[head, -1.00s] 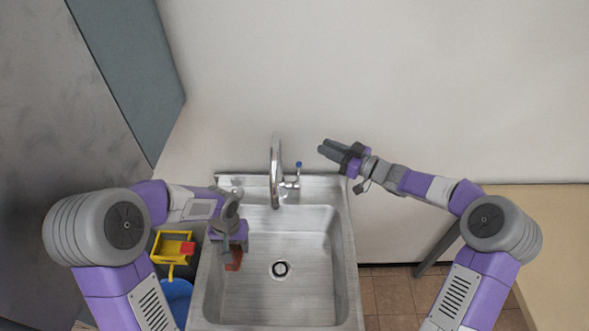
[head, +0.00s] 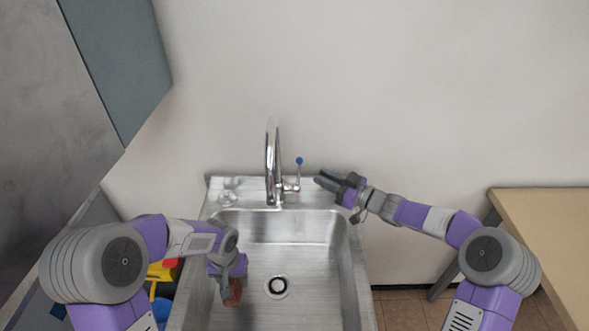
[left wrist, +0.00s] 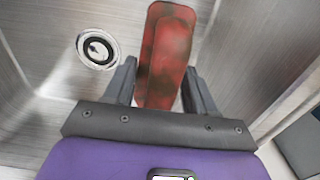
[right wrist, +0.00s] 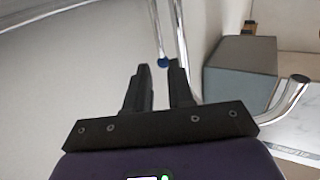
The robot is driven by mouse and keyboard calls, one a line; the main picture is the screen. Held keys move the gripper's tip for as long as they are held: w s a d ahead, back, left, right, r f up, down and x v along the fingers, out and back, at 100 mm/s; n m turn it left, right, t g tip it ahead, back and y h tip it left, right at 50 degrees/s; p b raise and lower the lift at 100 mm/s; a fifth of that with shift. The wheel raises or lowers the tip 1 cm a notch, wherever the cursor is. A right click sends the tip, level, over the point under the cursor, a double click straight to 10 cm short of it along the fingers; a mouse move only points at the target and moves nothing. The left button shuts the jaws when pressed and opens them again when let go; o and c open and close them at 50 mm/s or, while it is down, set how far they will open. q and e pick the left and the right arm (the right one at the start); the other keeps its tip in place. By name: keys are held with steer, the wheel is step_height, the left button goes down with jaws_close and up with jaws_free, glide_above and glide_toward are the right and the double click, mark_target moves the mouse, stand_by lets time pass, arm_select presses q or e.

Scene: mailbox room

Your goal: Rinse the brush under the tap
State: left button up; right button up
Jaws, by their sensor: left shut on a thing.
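A red brush (head: 234,293) is held low in the left part of the sink, left of the drain. It fills the upper middle of the left wrist view (left wrist: 166,62), with dark stains on its face. My left gripper (head: 226,290) is shut on it. The chrome tap (head: 269,165) stands at the back of the sink, to the right of and beyond the brush. I see no water running. Its blue-tipped lever (head: 299,162) points up. My right gripper (head: 319,180) is empty beside the lever, with a narrow gap between its fingers; the blue tip (right wrist: 163,63) shows just beyond them.
The metal sink (head: 345,270) has a drain (head: 277,286) in the middle of its basin. A yellow item (head: 160,272) and something blue are partly hidden behind my left arm. A tan table (head: 545,225) stands at the right. The wall is close behind the tap.

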steer(key=b+x, duration=0.1)
steer(key=x, duration=0.9)
steer(key=shift+w+a, duration=0.2)
steer(key=shift+a, duration=0.15)
steer(key=shift+c, duration=0.5)
jaws_close()
